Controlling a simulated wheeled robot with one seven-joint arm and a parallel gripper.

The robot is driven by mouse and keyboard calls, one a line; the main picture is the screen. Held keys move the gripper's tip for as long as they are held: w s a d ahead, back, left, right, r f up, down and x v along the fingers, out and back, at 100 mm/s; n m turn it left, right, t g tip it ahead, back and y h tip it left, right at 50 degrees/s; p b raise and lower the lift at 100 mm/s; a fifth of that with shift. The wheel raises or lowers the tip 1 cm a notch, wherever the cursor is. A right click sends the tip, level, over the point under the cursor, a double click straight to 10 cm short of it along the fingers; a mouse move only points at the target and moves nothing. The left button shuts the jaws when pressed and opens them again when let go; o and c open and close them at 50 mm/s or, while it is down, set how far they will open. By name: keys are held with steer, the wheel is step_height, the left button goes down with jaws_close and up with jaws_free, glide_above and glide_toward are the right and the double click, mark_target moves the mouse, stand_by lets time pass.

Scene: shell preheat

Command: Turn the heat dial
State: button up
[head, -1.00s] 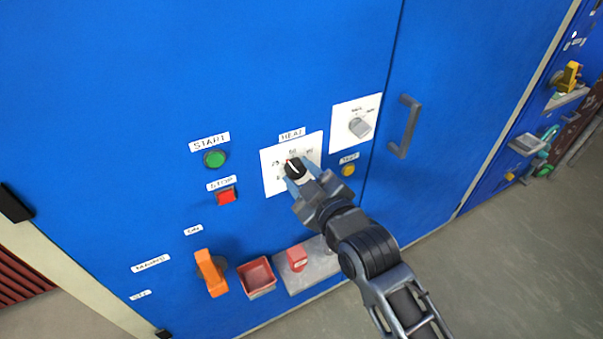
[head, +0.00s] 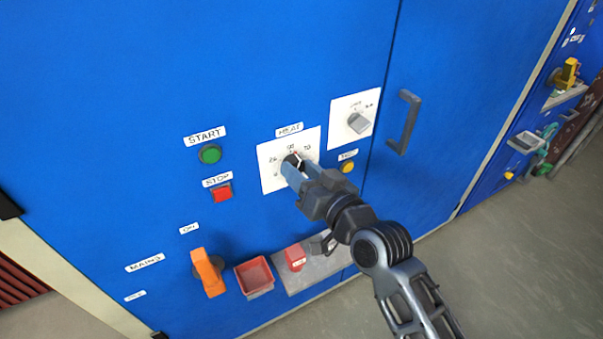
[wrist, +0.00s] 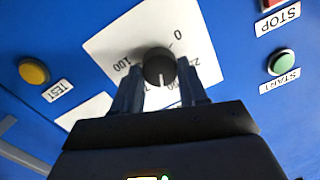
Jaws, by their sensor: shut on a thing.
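The heat dial (head: 291,159) is a round black knob with a pale pointer line, on a white plate (head: 268,181) under the HEAT label (head: 289,129). In the head view its pointer aims upward, a little right, near the mark that looks like 50. My gripper (head: 292,167) is shut on the dial, with one finger on each side. In the wrist view my gripper (wrist: 160,85) holds the dial (wrist: 158,62) with its pointer facing the gripper body. The marks behind the gripper are hidden there; 0 and 100 can be read.
A second white plate with a grey knob (head: 358,123) and a yellow button (head: 347,167) are to the right. A green START button (head: 210,154) and red STOP button (head: 221,192) are left. An orange handle (head: 209,272) and red tray (head: 254,274) are below. A door handle (head: 405,122) stands out.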

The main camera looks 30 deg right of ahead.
steer(key=m, duration=0.3)
steer(key=shift+f+m+b, duration=0.15)
steer(key=shift+m+b, duration=0.15)
steer(key=shift+m+t+y, duration=0.3)
steer(key=shift+m+y, duration=0.1)
steer(key=shift+m, duration=1.3)
steer(key=o, duration=1.1)
steer(key=shift+c, duration=0.2)
steer(key=shift+s, duration=0.1)
steer(key=s+d+b, duration=0.1)
steer(key=s+b, duration=0.1)
steer(key=s, duration=0.5)
steer(key=shift+s, duration=0.25)
